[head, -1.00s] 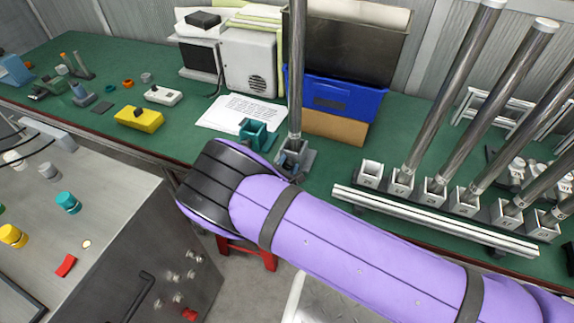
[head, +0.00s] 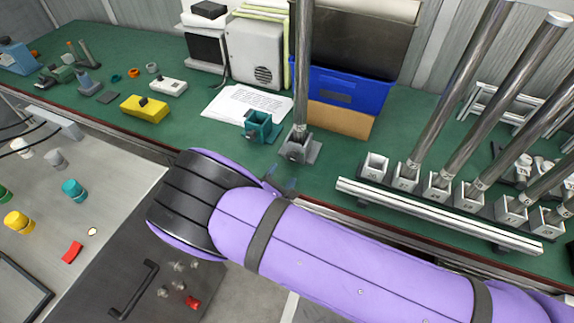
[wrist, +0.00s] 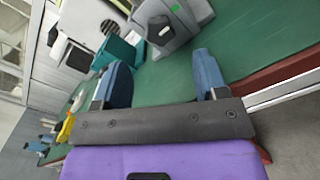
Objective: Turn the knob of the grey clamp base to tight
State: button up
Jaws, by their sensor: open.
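The grey clamp base (head: 296,152) stands on the green bench with a tall metal pole upright in it. It shows at the top of the wrist view (wrist: 185,38), where its dark knob (wrist: 159,31) faces my gripper. My gripper (wrist: 163,78) is open and empty, with its two blue fingers apart and short of the knob. In the head view my gripper (head: 281,181) shows only partly, just in front of the base at the bench edge, behind my purple arm. The knob's setting cannot be read.
A teal clamp base (head: 260,128) stands close on the left of the grey one. A white rail with several clamp bases and poles (head: 440,215) is on the right. A blue bin (head: 340,90) stands behind. A metal console (head: 110,185) is at the left front.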

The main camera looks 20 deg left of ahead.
jog(key=shift+s+a, duration=0.1)
jog(key=shift+s, duration=1.1)
